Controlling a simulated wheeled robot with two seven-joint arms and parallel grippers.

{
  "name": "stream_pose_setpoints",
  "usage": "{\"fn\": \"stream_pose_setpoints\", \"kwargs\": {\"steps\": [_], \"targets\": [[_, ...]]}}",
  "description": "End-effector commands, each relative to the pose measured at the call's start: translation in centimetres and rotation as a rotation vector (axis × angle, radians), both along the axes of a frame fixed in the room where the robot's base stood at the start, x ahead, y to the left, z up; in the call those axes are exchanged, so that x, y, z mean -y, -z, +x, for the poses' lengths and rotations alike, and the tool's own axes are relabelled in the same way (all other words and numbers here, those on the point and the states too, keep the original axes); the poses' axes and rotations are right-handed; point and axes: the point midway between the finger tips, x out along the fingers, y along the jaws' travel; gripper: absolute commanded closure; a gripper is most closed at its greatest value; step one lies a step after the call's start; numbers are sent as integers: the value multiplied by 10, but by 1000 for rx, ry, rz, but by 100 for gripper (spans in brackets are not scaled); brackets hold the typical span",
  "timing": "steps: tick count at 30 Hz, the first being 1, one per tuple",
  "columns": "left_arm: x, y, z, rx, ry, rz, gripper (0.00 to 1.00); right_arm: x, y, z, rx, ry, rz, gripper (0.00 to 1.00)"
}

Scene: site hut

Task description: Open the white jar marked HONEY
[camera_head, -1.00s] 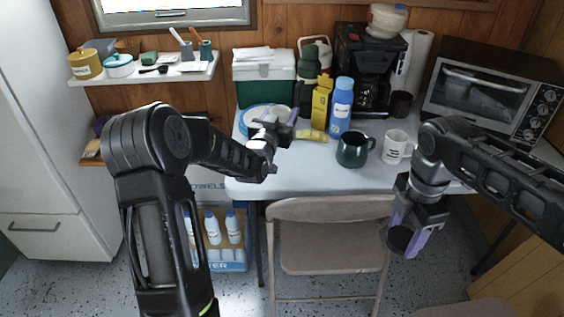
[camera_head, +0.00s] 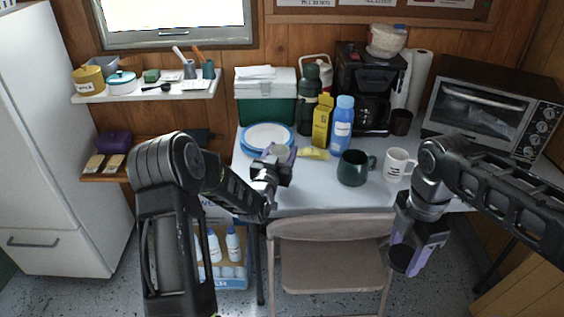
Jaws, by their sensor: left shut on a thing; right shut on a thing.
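A small pale round jar (camera_head: 279,151) shows between the purple fingers of my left gripper (camera_head: 281,161), over the table's front left part. The gripper is shut on it. I cannot read HONEY on it, and its lower part is hidden by the gripper. Its upper face looks greyish, and no raised lid shows there. My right gripper (camera_head: 417,256) hangs in front of the table's front edge, right of the chair. It is shut on a dark round flat piece (camera_head: 400,259), which looks like a lid.
The table (camera_head: 318,192) holds blue-rimmed plates (camera_head: 268,137), a dark green mug (camera_head: 354,168), a white mug (camera_head: 397,164), a blue bottle (camera_head: 340,125) and a yellow box (camera_head: 322,122). A folding chair (camera_head: 330,229) stands in front. The table front between the grippers is fairly clear.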

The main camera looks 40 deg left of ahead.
Motion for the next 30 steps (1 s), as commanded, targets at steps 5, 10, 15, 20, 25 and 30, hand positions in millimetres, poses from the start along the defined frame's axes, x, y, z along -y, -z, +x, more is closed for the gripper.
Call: {"fn": "stream_pose_setpoints", "kwargs": {"steps": [5,10,15,20,25,30], "targets": [[0,-2,0,4,0,1,100,0,0,0,0,0,0,91],[0,12,0,1,1,-1,100,0,-1,0,0,0,0,91],[0,34,0,1,1,-1,100,0,-2,0,0,0,0,91],[0,35,0,5,0,2,100,0,-2,0,0,0,0,91],[0,36,0,4,1,1,100,0,0,0,0,0,0,91],[0,39,0,1,1,0,40,0,2,0,0,0,0,91]]}}
